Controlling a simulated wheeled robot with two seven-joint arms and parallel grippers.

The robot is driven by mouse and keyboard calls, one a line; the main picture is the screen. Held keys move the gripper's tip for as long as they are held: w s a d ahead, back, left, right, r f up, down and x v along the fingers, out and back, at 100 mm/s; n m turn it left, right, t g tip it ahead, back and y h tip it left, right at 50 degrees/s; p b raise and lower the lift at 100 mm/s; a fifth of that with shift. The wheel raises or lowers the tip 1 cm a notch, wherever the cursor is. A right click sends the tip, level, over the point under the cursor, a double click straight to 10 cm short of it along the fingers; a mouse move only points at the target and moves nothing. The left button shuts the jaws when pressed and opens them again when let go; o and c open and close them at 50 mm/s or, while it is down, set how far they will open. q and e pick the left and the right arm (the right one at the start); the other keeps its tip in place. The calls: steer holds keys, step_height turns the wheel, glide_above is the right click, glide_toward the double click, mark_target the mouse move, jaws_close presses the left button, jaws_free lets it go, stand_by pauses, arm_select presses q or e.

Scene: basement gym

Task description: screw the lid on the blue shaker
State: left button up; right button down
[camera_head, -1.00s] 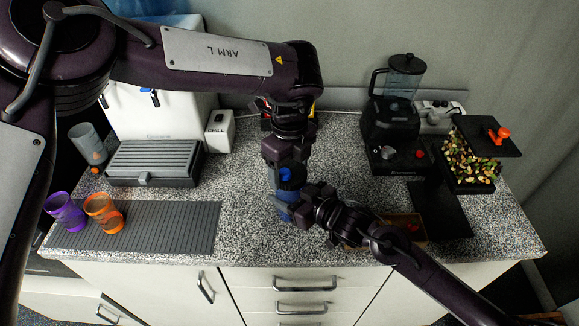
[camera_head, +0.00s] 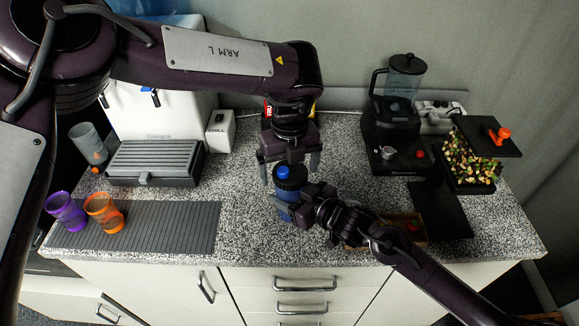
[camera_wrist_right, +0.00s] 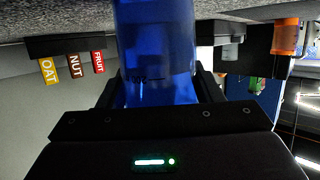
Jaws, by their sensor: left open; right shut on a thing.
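The blue shaker (camera_head: 284,203) stands upright on the speckled counter near its front edge, with a black lid (camera_head: 290,175) with a blue cap on its top. Whether the lid is threaded tight cannot be seen. My left gripper (camera_head: 289,172) points down over the lid, its fingers spread to either side, open. My right gripper (camera_head: 293,211) is shut on the shaker's body from the right. In the right wrist view the translucent blue body (camera_wrist_right: 157,60) stands between the right fingers.
A blender (camera_head: 391,110) and a bin of mixed pieces (camera_head: 470,165) stand at right. A small wooden box (camera_head: 412,225) lies behind my right arm. The counter between mat and shaker is clear.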

arm_select(q)
step_height(320, 180, up, 12)
stand_by(0.5)
arm_select(e)
steer(key=shift+c, duration=1.6)
jaws_free()
steer(key=b+v, duration=0.1)
steer(key=v, duration=0.6)
steer(key=shift+f, duration=0.1)
arm_select(q)
steer(key=shift+f, duration=0.75)
arm_select(e)
steer(key=shift+s+d+r, duration=0.25)
steer(key=shift+s+d, duration=0.05)
